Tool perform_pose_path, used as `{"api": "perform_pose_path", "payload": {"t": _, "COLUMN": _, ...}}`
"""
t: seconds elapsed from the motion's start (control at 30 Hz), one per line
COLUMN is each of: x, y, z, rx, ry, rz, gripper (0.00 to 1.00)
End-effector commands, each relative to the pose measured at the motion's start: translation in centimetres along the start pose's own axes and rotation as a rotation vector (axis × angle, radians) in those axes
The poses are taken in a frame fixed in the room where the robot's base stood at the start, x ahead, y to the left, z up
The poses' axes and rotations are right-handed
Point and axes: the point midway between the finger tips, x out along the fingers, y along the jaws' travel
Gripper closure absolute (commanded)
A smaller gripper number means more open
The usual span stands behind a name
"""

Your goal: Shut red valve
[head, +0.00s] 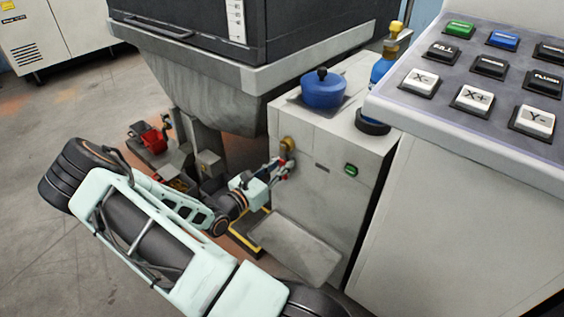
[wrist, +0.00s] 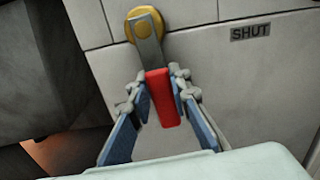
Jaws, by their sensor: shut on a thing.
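The red valve is a lever on the front of a pale cabinet. In the wrist view its red grip (wrist: 163,97) hangs from a grey metal arm on a round brass hub (wrist: 146,22), pointing down and slightly right. In the head view the brass hub (head: 288,144) shows above my gripper (head: 283,170), which covers most of the lever. In the wrist view my gripper (wrist: 162,88) has one finger on each side of the red grip and is shut on it. A "SHUT" label (wrist: 250,32) is on the cabinet, right of the hub.
A blue pot (head: 322,90) and a blue bottle (head: 383,68) stand on the cabinet top. A green button (head: 351,169) is on its front. A button panel (head: 480,75) rises at right. A grey hopper (head: 205,90) hangs at left. A pale plate (head: 295,248) lies below the valve.

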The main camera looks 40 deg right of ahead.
Motion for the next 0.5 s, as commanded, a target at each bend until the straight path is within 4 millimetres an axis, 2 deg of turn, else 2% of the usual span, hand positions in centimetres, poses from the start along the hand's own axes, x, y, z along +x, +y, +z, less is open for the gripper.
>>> {"api": "perform_pose_path", "payload": {"t": 0.5, "x": 0.0, "y": -2.7, "z": 1.1, "rx": -0.429, "ry": 0.001, "rz": -0.001, "gripper": 1.0}}
